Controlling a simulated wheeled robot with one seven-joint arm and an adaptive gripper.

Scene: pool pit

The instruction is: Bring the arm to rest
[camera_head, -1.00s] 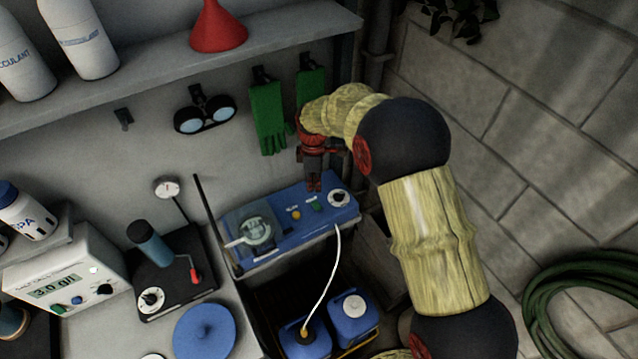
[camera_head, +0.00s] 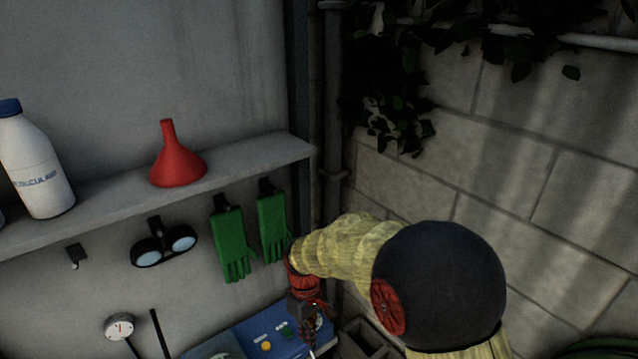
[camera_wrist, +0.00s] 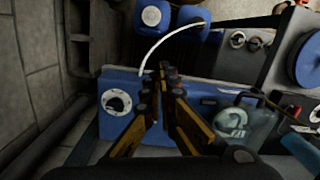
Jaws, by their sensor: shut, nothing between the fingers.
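My gripper (camera_wrist: 163,82) is shut and empty in the wrist view. Its fingertips meet above a blue panel box (camera_wrist: 125,88) with a round dial (camera_wrist: 116,102). In the head view my gripper (camera_head: 313,345) points down at the lower middle, over the right part of the same blue box (camera_head: 250,338). My arm reaches in from the lower right. The fingertips are near the bottom edge of the head view, and I cannot tell their exact height above the box.
Green gloves (camera_head: 232,243) and goggles (camera_head: 164,244) hang below a shelf (camera_head: 240,162) with a red funnel (camera_head: 179,160) and a white bottle (camera_head: 33,165). A block wall (camera_head: 500,170) stands right. A white tube (camera_wrist: 165,38) arcs beyond the fingertips toward blue jugs (camera_wrist: 190,22).

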